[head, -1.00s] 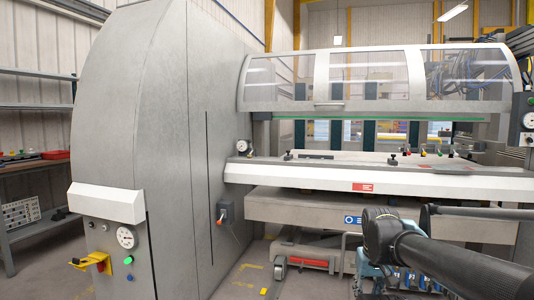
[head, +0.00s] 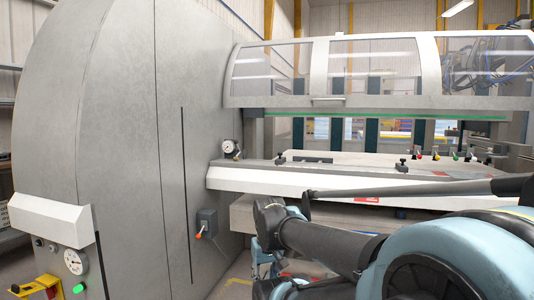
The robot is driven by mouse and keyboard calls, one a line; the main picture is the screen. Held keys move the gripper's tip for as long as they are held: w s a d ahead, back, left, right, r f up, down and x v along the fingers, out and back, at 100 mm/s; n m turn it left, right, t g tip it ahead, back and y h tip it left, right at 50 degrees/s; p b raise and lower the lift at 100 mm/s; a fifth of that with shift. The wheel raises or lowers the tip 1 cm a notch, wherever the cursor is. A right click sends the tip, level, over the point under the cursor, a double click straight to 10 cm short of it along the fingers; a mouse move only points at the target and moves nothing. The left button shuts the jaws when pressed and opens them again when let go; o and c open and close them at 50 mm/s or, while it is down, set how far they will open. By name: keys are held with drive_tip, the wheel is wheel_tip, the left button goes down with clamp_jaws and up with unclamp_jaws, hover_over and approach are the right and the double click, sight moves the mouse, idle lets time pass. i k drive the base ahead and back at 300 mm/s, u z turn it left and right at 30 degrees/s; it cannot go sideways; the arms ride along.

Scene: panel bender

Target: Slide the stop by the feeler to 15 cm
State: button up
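Two small black stop-like blocks stand on the pale machine bed (head: 330,181): a left block (head: 281,159) and a right block (head: 403,165). A round dial gauge (head: 230,147) stands at the bed's left end, beside the grey housing. I cannot tell which block is the stop by the feeler, and no scale is readable. My dark arm reaches in from the lower right, in front of the bed, hiding part of its front edge. I cannot make out my gripper's fingers, and no contact with either block shows.
The tall grey housing (head: 125,120) fills the left, with an orange-tipped lever on a switch box (head: 207,222). A clear-windowed guard (head: 380,68) hangs above the bed. Several coloured knobs stand at the bed's right rear. A yellow bracket (head: 38,288) juts out at lower left.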

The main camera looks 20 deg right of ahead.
sight(280, 160)
drive_tip(key=z, duration=0.4)
drive_tip(key=i, duration=1)
drive_tip(key=z, duration=0.6)
